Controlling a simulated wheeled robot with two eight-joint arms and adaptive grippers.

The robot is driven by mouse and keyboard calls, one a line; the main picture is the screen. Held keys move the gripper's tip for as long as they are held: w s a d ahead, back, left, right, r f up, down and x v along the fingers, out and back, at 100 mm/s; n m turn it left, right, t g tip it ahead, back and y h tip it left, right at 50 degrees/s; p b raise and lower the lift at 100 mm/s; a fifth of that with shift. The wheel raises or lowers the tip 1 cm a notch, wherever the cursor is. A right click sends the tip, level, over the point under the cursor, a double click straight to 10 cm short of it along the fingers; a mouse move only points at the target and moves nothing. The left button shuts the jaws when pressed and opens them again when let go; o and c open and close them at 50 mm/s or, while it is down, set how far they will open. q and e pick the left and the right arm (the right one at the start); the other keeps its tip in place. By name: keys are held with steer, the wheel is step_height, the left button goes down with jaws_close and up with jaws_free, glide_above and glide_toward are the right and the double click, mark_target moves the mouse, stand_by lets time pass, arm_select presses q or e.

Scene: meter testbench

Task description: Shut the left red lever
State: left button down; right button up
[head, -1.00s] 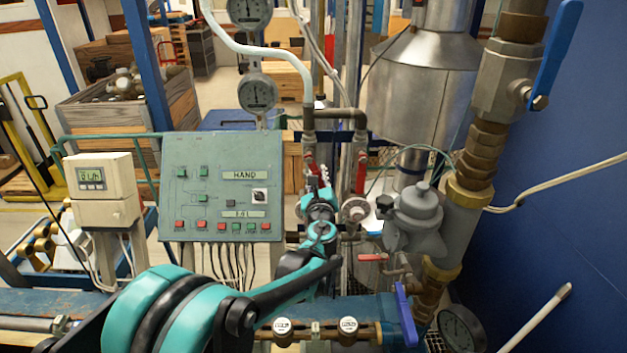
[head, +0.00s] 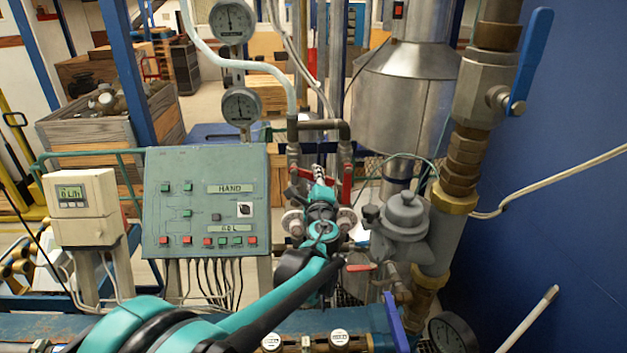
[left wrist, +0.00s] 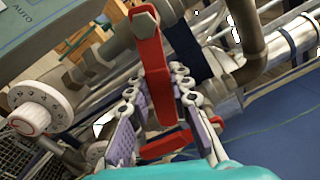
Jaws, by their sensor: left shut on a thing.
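The left red lever (head: 304,173) is on the left of two vertical pipes, right of the control panel. It lies across its pipe, slanting right and down toward my left gripper (head: 320,178). In the left wrist view the lever (left wrist: 154,62) runs down between the fingers of my left gripper (left wrist: 159,76), which is shut on it. The gripper hides part of the lever in the head view. The right red lever (head: 347,186) lies along the other pipe. It also shows in the left wrist view (left wrist: 166,145) below the held lever. My right gripper is not in view.
The green control panel (head: 205,203) stands left of my gripper. A round valve wheel (head: 346,220) is close to its right, and a grey meter (head: 404,225) stands farther right. A thick pipe with a blue lever (head: 531,62) rises at the right. Gauges (head: 240,106) hang above.

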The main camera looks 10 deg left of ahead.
arm_select(q)
steer(key=shift+r+n, duration=0.1)
steer(key=shift+n, duration=0.2)
steer(key=c, duration=1.3)
jaws_free()
steer(key=shift+c, duration=0.2)
steer(key=v, duration=1.2)
steer(key=shift+r, duration=0.1)
